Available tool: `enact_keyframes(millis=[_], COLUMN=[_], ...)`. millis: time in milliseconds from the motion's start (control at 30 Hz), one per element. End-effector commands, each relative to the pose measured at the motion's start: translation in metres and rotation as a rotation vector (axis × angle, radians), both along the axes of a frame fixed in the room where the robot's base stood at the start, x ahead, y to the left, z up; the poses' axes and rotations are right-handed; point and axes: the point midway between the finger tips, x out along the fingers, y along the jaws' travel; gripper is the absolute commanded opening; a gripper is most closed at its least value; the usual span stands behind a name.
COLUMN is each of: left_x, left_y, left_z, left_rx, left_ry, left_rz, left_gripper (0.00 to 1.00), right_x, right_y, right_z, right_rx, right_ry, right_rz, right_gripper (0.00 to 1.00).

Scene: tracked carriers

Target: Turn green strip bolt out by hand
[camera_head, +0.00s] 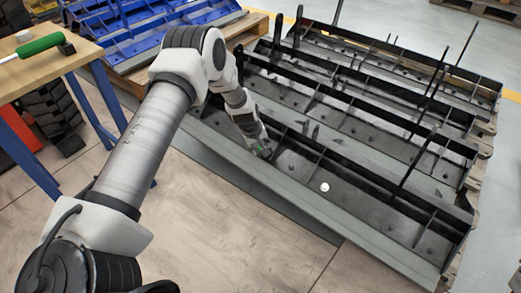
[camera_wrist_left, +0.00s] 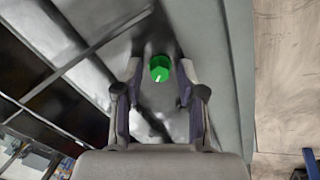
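The green bolt (camera_wrist_left: 159,68) sits on the grey metal of the nearest black strip and shows a small white mark on its head. In the head view only a small bit of green (camera_head: 266,152) shows at the gripper's tip. My left gripper (camera_wrist_left: 161,75) points down at it. Its two fingers stand apart on either side of the bolt head, with a visible gap on each side. It is open and holds nothing. In the head view the left gripper (camera_head: 258,148) reaches the strip's near edge. My right gripper is in neither view.
Several black ribbed strips (camera_head: 350,110) with upright rods lie on a pallet. A white round piece (camera_head: 324,187) sits on the nearest strip. A wooden table (camera_head: 85,48) at left holds a green-handled tool (camera_head: 40,46). Blue strips (camera_head: 140,35) lie behind. The floor in front is clear.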

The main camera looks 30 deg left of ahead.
Motion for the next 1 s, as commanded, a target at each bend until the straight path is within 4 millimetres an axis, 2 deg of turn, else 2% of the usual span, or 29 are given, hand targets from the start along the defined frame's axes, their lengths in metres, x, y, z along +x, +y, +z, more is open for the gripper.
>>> enact_keyframes(millis=[167, 200, 267, 300, 500, 533, 633, 700, 800, 833, 900, 1000], left_x=[0.000, 0.000, 0.000, 0.000, 0.000, -0.001, -0.002, -0.002, -0.002, -0.001, -0.001, -0.001], left_y=[0.000, 0.000, 0.000, 0.000, 0.000, 0.000, 0.000, 0.000, 0.000, 0.000, 0.000, 0.000], left_z=[0.000, 0.000, 0.000, 0.000, 0.000, 0.003, 0.013, 0.014, 0.009, 0.002, -0.001, -0.001], left_rx=[-0.001, -0.001, -0.001, -0.001, -0.001, -0.008, -0.084, -0.161, -0.247, -0.250, -0.248, -0.247], left_ry=[0.000, 0.000, 0.000, 0.000, 0.000, 0.002, 0.013, 0.023, 0.032, 0.030, 0.029, 0.029], left_rz=[0.002, 0.002, 0.002, 0.003, 0.004, 0.025, 0.251, 0.475, 0.722, 0.729, 0.721, 0.719], left_gripper=[0.40, 0.36, 0.15, 0.01, 0.00, 0.00, 0.00, 0.00, 0.00, 0.29, 0.51, 0.51], right_x=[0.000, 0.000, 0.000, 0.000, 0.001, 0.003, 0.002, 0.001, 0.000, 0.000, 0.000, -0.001], right_y=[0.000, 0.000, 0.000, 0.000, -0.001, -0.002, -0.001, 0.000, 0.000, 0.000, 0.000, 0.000], right_z=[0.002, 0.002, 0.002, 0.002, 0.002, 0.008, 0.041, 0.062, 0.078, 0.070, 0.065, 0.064], right_rx=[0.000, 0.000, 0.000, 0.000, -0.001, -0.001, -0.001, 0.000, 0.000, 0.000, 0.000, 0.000], right_ry=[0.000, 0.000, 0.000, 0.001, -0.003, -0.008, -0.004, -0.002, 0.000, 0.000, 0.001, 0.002], right_rz=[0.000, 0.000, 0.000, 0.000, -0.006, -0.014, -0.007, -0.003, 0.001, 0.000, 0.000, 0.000], right_gripper=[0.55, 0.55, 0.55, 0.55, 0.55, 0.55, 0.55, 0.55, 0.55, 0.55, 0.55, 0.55])
